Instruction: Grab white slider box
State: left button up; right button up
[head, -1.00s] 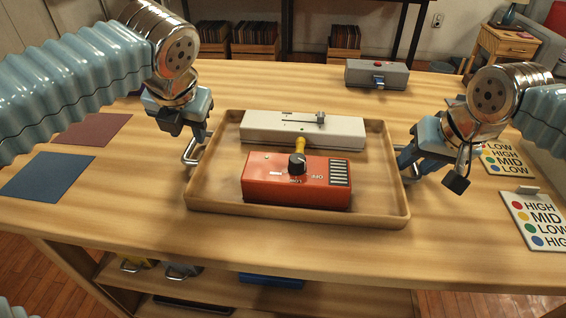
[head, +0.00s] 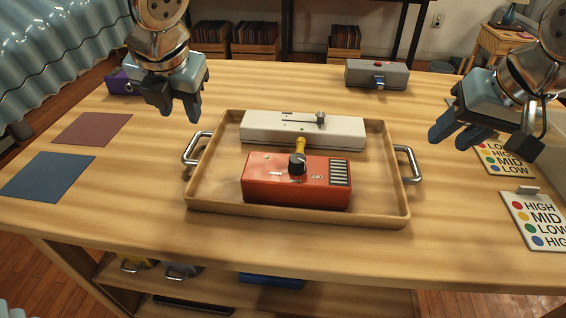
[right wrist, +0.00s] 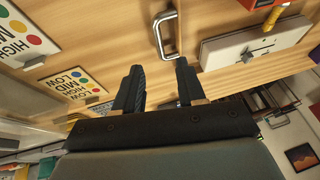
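The white slider box (head: 262,127) lies at the back of the wooden tray (head: 296,216), with a slider knob on its top. It also shows in the right wrist view (right wrist: 228,48), at the upper right. My left gripper (head: 180,112) is above the tray's left back side, apart from the tray and empty; its fingers look parted. My right gripper (head: 452,138) is to the right of the tray, raised above the table. In the right wrist view its two fingers (right wrist: 158,85) are apart with nothing between them.
An orange box with a dial (head: 290,190) sits in front of the white box in the tray. The tray has metal handles, left (head: 190,150) and right (head: 412,165). A grey box (head: 360,76) stands behind. Label cards (head: 540,222) lie at right, coloured mats (head: 48,176) at left.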

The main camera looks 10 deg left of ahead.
aim_at(338, 133)
jog(key=k+l, duration=0.5)
jog(key=k, duration=0.2)
jog(key=k+l, duration=0.5)
jog(key=k, duration=0.15)
